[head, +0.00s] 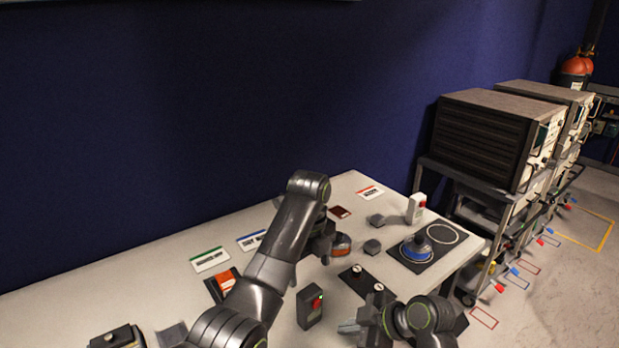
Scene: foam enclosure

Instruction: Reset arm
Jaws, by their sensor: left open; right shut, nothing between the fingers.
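My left arm reaches in from the lower left and bends down over the white table (130,265). My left gripper (326,256) hangs low over the table, partly hidden by its own arm, and is open. My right gripper (348,327) is at the lower right, low over the front of the table, pointing left. It is shut and empty. A dark box with a red button (310,309) stands between the two arms.
A black pad (408,258) with two ring marks holds a blue round-based item (417,247) at the right. A white device with a red part (416,208) stands behind it. Labelled cards (210,260) lie at the back. A rack of instruments (490,138) stands beyond the right edge.

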